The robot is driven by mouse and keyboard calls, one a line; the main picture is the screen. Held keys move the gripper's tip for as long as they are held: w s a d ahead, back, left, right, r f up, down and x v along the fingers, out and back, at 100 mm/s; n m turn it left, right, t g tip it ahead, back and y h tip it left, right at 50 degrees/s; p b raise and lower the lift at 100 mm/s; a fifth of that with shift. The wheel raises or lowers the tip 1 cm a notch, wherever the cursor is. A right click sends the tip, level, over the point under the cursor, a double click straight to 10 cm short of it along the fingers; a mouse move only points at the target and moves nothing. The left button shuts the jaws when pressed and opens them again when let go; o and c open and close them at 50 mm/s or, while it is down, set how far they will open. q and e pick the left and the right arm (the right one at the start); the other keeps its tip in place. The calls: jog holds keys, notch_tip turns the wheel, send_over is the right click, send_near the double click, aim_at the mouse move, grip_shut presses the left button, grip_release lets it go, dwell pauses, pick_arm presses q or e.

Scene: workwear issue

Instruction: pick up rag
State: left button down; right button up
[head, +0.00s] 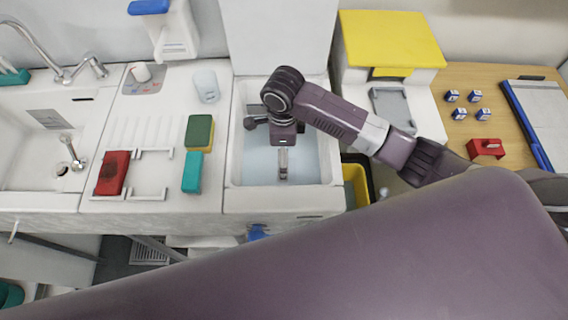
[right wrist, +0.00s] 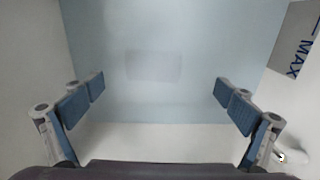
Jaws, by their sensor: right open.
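No rag is plainly recognizable. My right gripper (head: 283,168) reaches down into a white basin (head: 334,165) with a pale blue bottom or liquid. In the right wrist view, its blue-padded fingers (right wrist: 159,89) are spread wide with nothing between them. Beyond the fingertips, a faint greyish rectangle (right wrist: 153,66) shows in the pale blue; I cannot tell if it is a rag. A red folded-looking piece (head: 112,173) and a teal piece (head: 192,172) lie on the drainboard left of the basin. My left gripper is out of view.
A green and yellow sponge (head: 199,132) and white cup (head: 206,86) stand left of the basin. A sink (head: 30,165) is at the far left. A yellow-topped box (head: 390,38) stands at right. The basin has high walls, with a "MAX" mark (right wrist: 293,62).

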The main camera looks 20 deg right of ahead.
jog(key=f, duration=0.3)
jog(key=shift+s+d+m, duration=0.15)
jog(key=shift+s+m, duration=0.15)
jog(key=shift+s, duration=0.05)
jog(key=shift+s+f, duration=0.1)
jog(key=shift+f, duration=0.3)
jog(key=f, duration=0.4)
jog(key=shift+s+d+f+p, duration=0.2)
jog(key=shift+d+p, duration=0.1)
jog(key=shift+p, duration=0.05)
jog(key=shift+f, duration=0.25)
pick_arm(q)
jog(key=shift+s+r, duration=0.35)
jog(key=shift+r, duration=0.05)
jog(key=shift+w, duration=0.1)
pick_arm(e)
jog(key=shift+c, duration=0.7)
jog(key=c, duration=1.2)
jog(key=shift+r, duration=0.1)
